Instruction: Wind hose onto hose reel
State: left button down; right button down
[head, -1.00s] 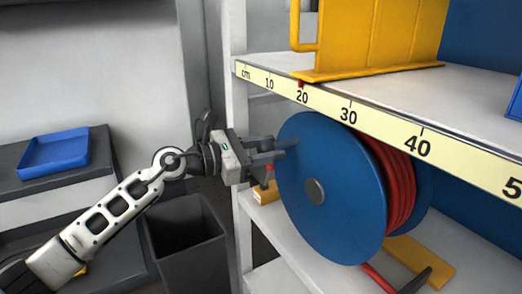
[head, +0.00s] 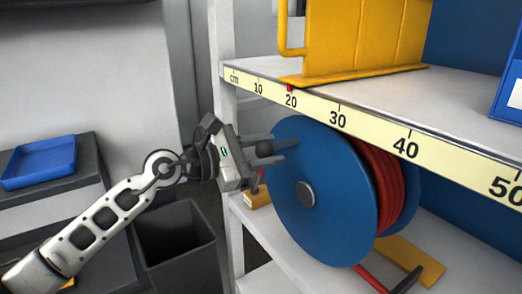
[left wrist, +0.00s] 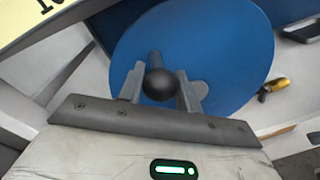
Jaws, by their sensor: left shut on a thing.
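The hose reel has a blue disc (head: 320,220) with a grey hub (head: 305,194) and stands on the shelf under the ruler edge. Red hose (head: 388,185) is wound behind the front disc. A loose red length (head: 368,276) hangs below it. My left gripper (head: 282,149) is at the disc's upper left, shut around a black ball knob (head: 264,148). In the left wrist view the knob (left wrist: 160,85) sits between the two fingers (left wrist: 160,90), in front of the blue disc. My right gripper does not show.
The upper shelf, with a centimetre ruler (head: 375,126) on its edge, lies close above the reel and carries a yellow stand (head: 370,40). The white shelf post (head: 226,110) is close to my left gripper. A dark bin (head: 175,245) stands below my left arm.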

pick_arm(q)
jog(key=c, duration=1)
grip_release()
jog(key=shift+c, duration=0.2)
jog(key=shift+o, duration=0.2)
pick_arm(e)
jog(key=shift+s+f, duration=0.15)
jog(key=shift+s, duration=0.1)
pick_arm(q)
jog(key=shift+a, duration=0.1)
jog(key=b+v, duration=0.2)
jog(key=v, duration=1.3)
jog(key=shift+s+a+b, duration=0.25)
jog(key=shift+a+b, duration=0.1)
jog(key=shift+b, duration=0.05)
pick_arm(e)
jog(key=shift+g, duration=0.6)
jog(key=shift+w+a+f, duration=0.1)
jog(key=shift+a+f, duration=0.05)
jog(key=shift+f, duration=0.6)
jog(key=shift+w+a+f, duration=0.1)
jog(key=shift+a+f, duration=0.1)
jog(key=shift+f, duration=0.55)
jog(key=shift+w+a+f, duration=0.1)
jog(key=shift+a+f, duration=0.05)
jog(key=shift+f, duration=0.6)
pick_arm(q)
jog(key=shift+f, duration=0.1)
